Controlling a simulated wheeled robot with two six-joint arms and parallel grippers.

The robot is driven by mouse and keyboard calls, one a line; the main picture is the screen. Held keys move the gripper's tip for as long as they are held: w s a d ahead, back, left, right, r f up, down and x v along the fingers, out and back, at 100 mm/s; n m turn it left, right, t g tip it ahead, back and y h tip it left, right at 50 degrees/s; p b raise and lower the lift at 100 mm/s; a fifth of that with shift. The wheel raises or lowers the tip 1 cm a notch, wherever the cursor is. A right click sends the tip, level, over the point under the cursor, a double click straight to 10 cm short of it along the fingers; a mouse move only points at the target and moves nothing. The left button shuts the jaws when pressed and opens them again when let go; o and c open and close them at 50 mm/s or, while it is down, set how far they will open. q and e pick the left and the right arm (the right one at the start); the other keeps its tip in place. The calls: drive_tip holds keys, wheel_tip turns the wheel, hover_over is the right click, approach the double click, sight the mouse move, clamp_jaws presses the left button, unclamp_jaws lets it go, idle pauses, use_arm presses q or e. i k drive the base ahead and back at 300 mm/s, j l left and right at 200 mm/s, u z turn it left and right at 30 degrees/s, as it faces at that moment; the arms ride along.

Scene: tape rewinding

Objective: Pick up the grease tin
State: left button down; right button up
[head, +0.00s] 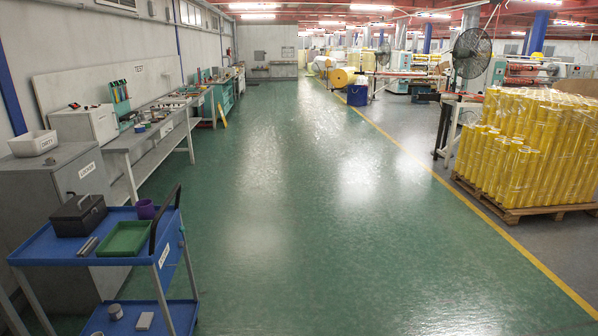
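A small round grey tin (115,312) stands on the lower shelf of the blue cart (45,250), at the bottom left of the head view. It looks like the grease tin, but I cannot read any label on it. A light grey block (145,321) lies on the same shelf, to the right of the tin and apart from it. Neither of my grippers shows in the head view.
The cart's top carries a dark metal box (79,215), a green tray (124,239) and a purple cup (146,210). Grey cabinets (45,185) and a workbench (150,132) line the left wall. A pallet of yellow rolls (525,150) stands right. The green floor (300,220) between is clear.

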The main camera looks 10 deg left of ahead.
sight(115, 311)
drive_tip(key=i, duration=2.05)
drive_tip(key=i+u, duration=0.3)
drive_tip(key=i, duration=0.15)
drive_tip(key=i+l+u, duration=0.25)
drive_tip(key=i, duration=0.15)
drive_tip(key=i+l+u, duration=0.3)
drive_tip(key=i+j, duration=0.1)
